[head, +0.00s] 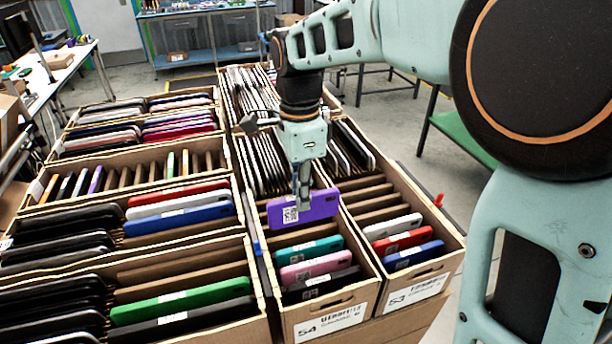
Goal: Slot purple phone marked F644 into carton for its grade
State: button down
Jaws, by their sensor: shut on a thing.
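My gripper (303,200) is shut on a purple phone (318,207), holding it on its long edge. The phone carries a white label with a code; its marking is too small to read. The phone hangs over the middle of the carton marked 54 (330,322). Whether its lower edge touches the dividers below cannot be told. In front of it in this carton stand a teal phone (307,250), a pink phone (315,266) and a dark phone (322,284). The carton marked 53 (415,291) stands to the right.
Carton 53 holds a white phone (393,226), a red phone (403,241) and a blue phone (414,256) at its front, with empty brown slots behind. Several filled cartons stand on the left, one with a green phone (180,300). My arm crosses the right side.

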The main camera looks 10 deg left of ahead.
aim_at(301, 221)
jog(key=shift+w+f, duration=0.15)
jog(key=shift+f, duration=0.25)
jog(key=shift+f+b, duration=0.5)
jog(key=shift+b, duration=0.05)
jog(key=shift+f+b, duration=2.8)
jog(key=shift+f, duration=1.1)
jog(key=shift+f, duration=0.3)
jog(key=c, duration=1.9)
grip_release()
notch_tip(301, 221, up, 12)
jog(key=shift+r, duration=0.1)
